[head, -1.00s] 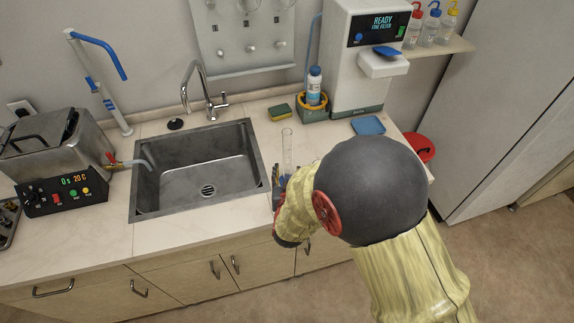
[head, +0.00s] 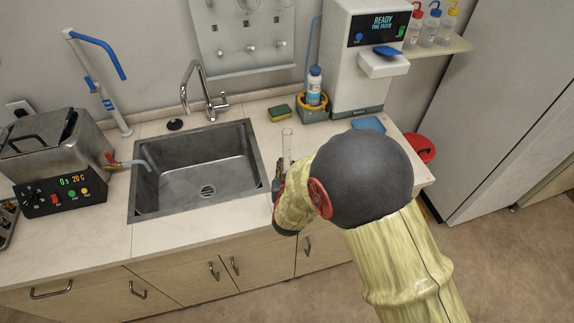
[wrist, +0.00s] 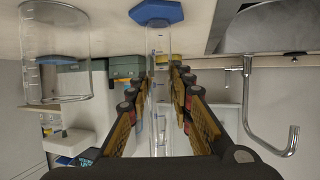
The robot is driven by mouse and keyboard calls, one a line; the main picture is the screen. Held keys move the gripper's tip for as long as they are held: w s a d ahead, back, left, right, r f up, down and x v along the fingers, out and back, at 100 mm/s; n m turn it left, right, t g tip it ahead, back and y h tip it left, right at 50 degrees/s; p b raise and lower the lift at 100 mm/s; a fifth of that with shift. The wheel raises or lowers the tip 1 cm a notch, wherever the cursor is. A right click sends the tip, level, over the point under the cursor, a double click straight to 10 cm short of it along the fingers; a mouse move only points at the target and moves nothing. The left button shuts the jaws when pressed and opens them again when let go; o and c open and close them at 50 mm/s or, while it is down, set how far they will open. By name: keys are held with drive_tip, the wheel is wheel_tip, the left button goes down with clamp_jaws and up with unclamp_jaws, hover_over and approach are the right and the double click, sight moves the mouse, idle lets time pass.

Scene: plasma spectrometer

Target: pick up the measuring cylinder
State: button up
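The measuring cylinder (head: 287,145) is a clear, slim glass tube standing upright on the counter right of the sink. In the upside-down wrist view the cylinder (wrist: 158,88) shows graduation marks and a blue hexagonal base at the top of the picture. My gripper (head: 278,180) is beside the cylinder at the counter's front in the head view, partly hidden by my arm. In the wrist view my gripper's fingers (wrist: 161,68) point toward the cylinder, one on each side of it. Their inner pads show and they look open. Contact with the glass cannot be made out.
A clear glass beaker (wrist: 55,50) stands beside the cylinder in the wrist view. The sink (head: 195,172) and tap (head: 205,95) lie to the left. A sponge (head: 279,113), a bottle (head: 314,86), the white dispenser (head: 353,85) and a blue tray (head: 369,124) are behind.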

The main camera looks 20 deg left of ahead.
sight(287, 162)
clamp_jaws()
drive_tip(key=shift+r, duration=0.1)
drive_tip(key=shift+r, duration=0.25)
drive_tip(key=r+p, duration=0.1)
drive_tip(key=r, duration=0.2)
drive_tip(key=shift+s+r, duration=0.15)
drive_tip(key=shift+s, duration=0.05)
drive_tip(key=s+r, duration=0.1)
drive_tip(key=s+d+r+p, duration=0.1)
drive_tip(key=r, duration=0.1)
drive_tip(key=s+r, duration=0.2)
drive_tip(key=shift+d+r, duration=0.2)
drive_tip(key=shift+d, duration=0.2)
drive_tip(key=d+p+v, duration=0.1)
drive_tip(key=p+v, duration=0.1)
drive_tip(key=v, duration=0.8)
drive_tip(key=shift+w, duration=0.2)
